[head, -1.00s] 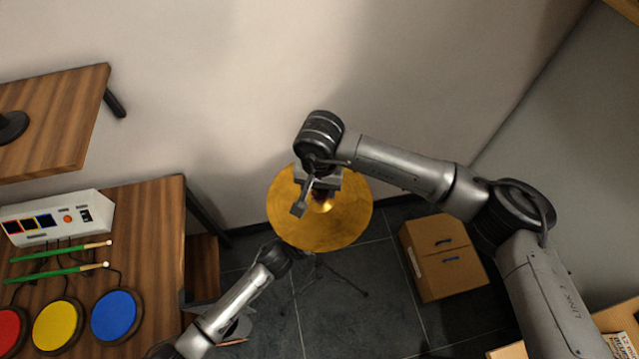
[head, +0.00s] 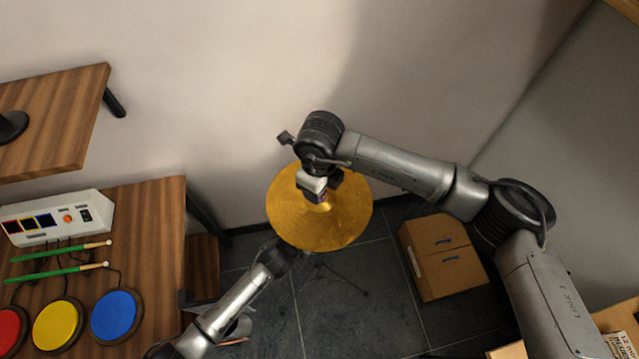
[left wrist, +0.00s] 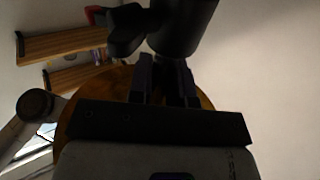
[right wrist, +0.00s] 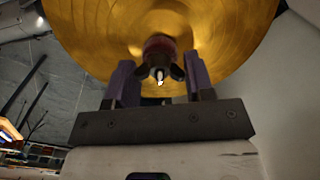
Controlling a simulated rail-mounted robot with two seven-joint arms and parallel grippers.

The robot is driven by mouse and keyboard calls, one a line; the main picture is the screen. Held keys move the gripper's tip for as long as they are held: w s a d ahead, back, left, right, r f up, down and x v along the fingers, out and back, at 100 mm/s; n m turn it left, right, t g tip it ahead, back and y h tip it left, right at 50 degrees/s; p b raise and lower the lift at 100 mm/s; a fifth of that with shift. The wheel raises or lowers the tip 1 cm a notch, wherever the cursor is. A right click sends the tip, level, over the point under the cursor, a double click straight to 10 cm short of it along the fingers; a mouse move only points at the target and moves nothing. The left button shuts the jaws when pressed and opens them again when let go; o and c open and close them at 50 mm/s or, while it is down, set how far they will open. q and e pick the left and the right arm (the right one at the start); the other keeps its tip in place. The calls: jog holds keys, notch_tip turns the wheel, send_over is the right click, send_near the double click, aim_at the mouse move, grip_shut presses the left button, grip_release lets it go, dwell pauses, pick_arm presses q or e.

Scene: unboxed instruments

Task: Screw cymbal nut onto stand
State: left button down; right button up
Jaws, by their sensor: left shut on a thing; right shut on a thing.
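The gold cymbal (head: 345,222) sits on its stand (head: 325,272), whose thin dark legs spread on the floor. The right wrist view shows the cymbal (right wrist: 90,35) with a dark winged nut (right wrist: 176,72) at its centre, on the tip of the stand's rod, with a reddish washer (right wrist: 158,45) by it. My right gripper (right wrist: 160,80) is shut on the nut, above the cymbal. My left gripper (left wrist: 168,75) is under the cymbal, shut on the black upper part of the stand (left wrist: 185,25); the cymbal hides its fingers in the head view.
A wooden table (head: 150,225) at left holds a white control box (head: 60,218), green sticks (head: 60,250) and coloured drum pads (head: 117,315). A cardboard box (head: 440,270) stands on the floor to the right. The wall is close behind the cymbal.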

pick_arm(q)
jog(key=shift+r, duration=0.1)
pick_arm(e)
jog(key=m, duration=1.5)
jog(key=o, duration=1.1)
notch_tip(320, 180, up, 12)
